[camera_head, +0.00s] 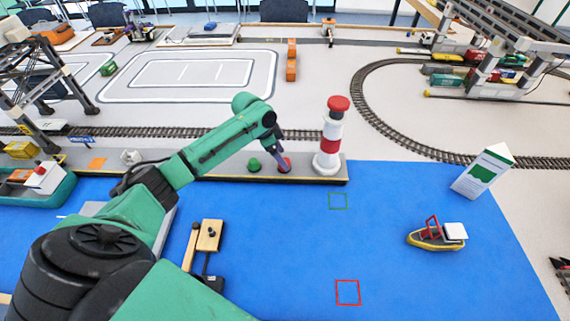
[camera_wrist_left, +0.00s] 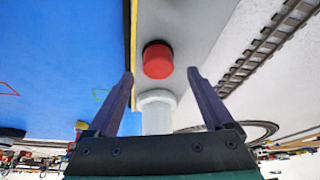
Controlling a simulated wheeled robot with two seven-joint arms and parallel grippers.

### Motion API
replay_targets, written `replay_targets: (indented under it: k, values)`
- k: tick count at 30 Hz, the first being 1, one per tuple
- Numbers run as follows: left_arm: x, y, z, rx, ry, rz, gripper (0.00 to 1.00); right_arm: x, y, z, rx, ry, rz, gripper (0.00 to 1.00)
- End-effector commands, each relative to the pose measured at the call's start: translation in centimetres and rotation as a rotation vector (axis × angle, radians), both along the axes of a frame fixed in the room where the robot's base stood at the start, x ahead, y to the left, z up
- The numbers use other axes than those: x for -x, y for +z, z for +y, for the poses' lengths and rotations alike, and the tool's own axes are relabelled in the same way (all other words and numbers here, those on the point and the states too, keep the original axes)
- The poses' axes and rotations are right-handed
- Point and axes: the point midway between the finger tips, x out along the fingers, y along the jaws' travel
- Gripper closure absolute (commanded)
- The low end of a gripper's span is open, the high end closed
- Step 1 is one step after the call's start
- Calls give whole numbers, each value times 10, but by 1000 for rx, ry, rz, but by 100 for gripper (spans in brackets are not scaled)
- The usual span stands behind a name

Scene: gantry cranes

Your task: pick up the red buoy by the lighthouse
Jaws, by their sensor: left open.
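The red buoy (camera_head: 286,168) stands on the grey quay (camera_head: 222,171), just left of the red-and-white lighthouse (camera_head: 329,146) in the head view. My left gripper (camera_head: 281,157) points down at the buoy, and a purple finger covers part of it. In the left wrist view the red buoy (camera_wrist_left: 157,60) shows at the open end of the gap between the fingertips of my left gripper (camera_wrist_left: 160,74). The fingers are open and hold nothing. The white lower part of the lighthouse (camera_wrist_left: 156,112) stands beyond, its upper part hidden by my gripper. My right gripper is not in view.
A green buoy (camera_head: 254,165) stands close left of the red one. Railway track (camera_head: 410,145) runs behind the quay. A yellow boat (camera_head: 436,236) and a white-green sign (camera_head: 482,172) are at the right. The blue water around the green square outline (camera_head: 338,208) is mostly clear.

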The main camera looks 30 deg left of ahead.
Motion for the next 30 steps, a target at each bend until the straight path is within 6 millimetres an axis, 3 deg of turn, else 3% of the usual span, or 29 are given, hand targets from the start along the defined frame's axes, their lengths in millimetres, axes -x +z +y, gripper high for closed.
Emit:
replay_targets:
  k: [6, 12, 14, 19, 30]
  values:
    - [-8, -34, -10, 0, 1, 2, 14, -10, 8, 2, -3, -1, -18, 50]
    - [-8, -36, -11, 0, 0, 0, 14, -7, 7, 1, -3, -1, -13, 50]
    - [-8, -36, -11, -1, 0, 1, 33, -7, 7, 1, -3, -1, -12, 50]
    - [-8, -36, -10, 0, 0, 1, 98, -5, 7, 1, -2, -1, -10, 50]
    - [-9, -28, -10, 0, 0, 0, 100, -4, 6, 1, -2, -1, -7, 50]
